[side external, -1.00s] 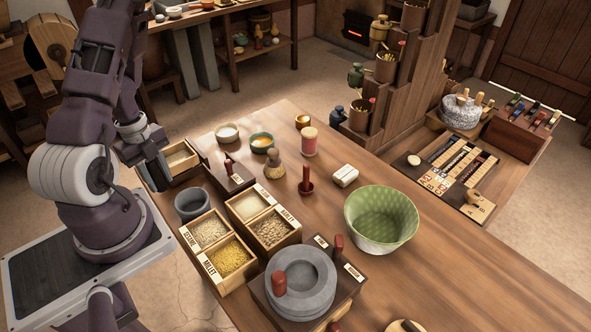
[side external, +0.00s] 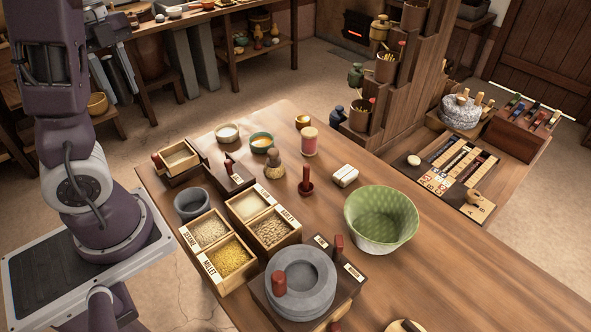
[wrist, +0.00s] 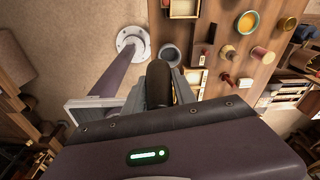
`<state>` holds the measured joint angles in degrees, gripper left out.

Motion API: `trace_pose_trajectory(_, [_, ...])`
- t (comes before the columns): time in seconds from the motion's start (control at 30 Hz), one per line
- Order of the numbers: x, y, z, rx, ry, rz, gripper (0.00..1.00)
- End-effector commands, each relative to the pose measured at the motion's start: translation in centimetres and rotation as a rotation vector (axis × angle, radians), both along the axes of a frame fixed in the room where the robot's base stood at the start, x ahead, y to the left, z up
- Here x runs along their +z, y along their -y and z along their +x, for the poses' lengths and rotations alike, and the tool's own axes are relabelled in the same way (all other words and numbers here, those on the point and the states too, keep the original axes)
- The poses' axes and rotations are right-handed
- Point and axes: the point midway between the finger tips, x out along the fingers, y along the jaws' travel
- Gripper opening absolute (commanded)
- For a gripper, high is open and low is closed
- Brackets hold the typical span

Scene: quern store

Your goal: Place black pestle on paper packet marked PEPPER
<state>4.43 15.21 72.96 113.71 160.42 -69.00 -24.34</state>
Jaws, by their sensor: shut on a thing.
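My gripper (wrist: 166,76) is shut on a dark, rounded piece that looks like the black pestle (wrist: 158,88), seen between the fingers in the wrist view. It is held up, apart from the table. In the side view my gripper is at the upper left, beyond the table's left end, and the pestle cannot be made out there.
A stepped wooden stand (side external: 401,95) rises behind. The front right is mostly clear.

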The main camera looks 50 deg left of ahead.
Motion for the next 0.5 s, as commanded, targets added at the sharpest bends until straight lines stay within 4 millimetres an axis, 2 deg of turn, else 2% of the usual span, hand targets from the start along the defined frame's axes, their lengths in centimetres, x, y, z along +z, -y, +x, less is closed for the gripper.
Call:
trace_pose_trajectory(0.1, [2.9, -0.1, 0.1, -0.005, 0.004, 0.004, 0.0])
trace_pose_trajectory(0.27, [6.5, -0.1, 0.1, -0.001, 0.001, 0.005, 0.0])
trace_pose_trajectory(0.4, [9.2, -0.2, 1.1, -0.011, 0.048, 0.01, 0.0])
trace_pose_trajectory(0.5, [8.4, -0.4, 3.3, -0.029, 0.148, 0.015, 0.0])
